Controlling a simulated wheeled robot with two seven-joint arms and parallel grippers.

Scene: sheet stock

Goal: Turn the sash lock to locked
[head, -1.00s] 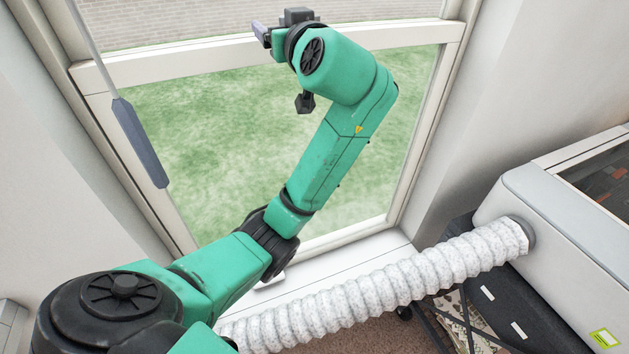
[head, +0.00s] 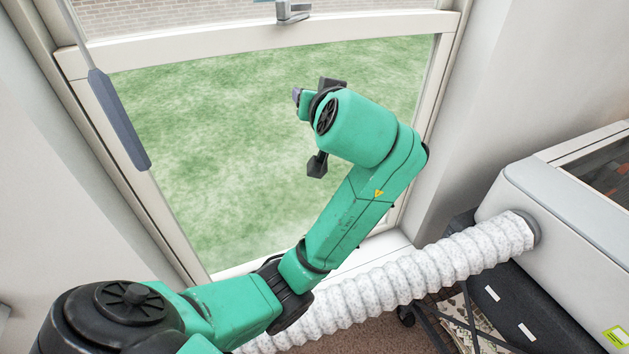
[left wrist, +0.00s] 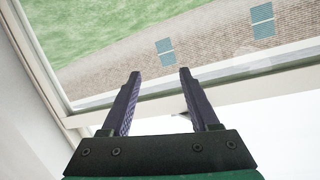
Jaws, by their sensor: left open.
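The sash lock (head: 292,11) is a small grey metal piece on the top face of the window's meeting rail (head: 270,37), at the top edge of the head view. My left gripper (head: 298,97) is below the rail, in front of the lower glass pane, apart from the lock. In the left wrist view its two dark fingers (left wrist: 159,76) are spread with nothing between them. A small dark shape at the rail shows just behind the right finger there; I cannot tell whether it is the lock. My right gripper is in neither view.
A dark grey bar (head: 119,120) hangs along the left window jamb. A white ribbed hose (head: 420,270) runs across the lower right to a grey machine (head: 570,220). The space before the glass right of my arm is clear.

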